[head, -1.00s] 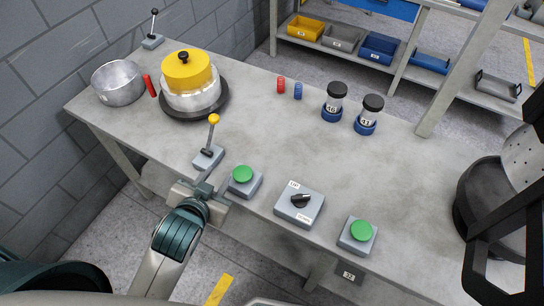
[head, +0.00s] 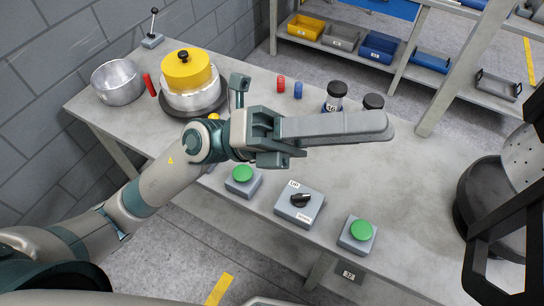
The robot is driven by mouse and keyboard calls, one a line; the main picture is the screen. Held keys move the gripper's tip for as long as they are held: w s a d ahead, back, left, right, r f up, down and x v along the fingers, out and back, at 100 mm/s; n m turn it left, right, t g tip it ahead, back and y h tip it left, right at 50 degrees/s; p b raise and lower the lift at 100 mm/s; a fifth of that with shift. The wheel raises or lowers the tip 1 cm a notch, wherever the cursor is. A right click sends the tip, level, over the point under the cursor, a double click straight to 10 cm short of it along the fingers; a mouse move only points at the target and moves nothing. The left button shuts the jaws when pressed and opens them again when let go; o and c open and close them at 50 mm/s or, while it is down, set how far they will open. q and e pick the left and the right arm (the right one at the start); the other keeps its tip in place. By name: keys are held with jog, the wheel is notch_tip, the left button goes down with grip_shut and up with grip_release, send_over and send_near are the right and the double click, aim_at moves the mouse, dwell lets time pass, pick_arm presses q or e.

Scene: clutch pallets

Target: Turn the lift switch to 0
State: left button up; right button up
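The lift switch is a grey box (head: 299,206) with a black rotary knob (head: 301,200) near the front edge of the bench. A small white label above the knob seems to read LIFT; the lower label is too small to read. The knob's pointer lies roughly sideways. My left gripper (head: 386,125) is above the bench, behind and above the switch, its fingers pointing right and apart from the knob. The fingers are seen side-on, so their gap is hidden; no held thing shows.
Green push buttons (head: 242,174) (head: 361,230) flank the switch. A yellow-topped pot (head: 187,72), a metal bowl (head: 118,82) and dark-lidded jars (head: 336,92) stand farther back. My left arm covers most of the yellow-knobbed lever (head: 214,117).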

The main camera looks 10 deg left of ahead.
aim_at(301, 196)
pick_arm(q)
notch_tip(301, 196, down, 16)
jog(key=s+r+m+g+y, duration=0.1)
jog(key=m+y, duration=0.6)
jog(key=y, duration=0.4)
jog(key=w+a+f+t+y, duration=0.4)
jog(key=w+a+f+y, duration=0.3)
jog(key=a, duration=0.5)
jog(key=w, duration=0.2)
jog(key=shift+w+t+y, duration=0.3)
jog(key=shift+y, duration=0.1)
jog(key=shift+f, duration=0.15)
jog(key=p+x, duration=0.5)
jog(key=x, duration=1.2)
jog(key=shift+w+d+f, duration=0.1)
jog(key=shift+c, duration=0.3)
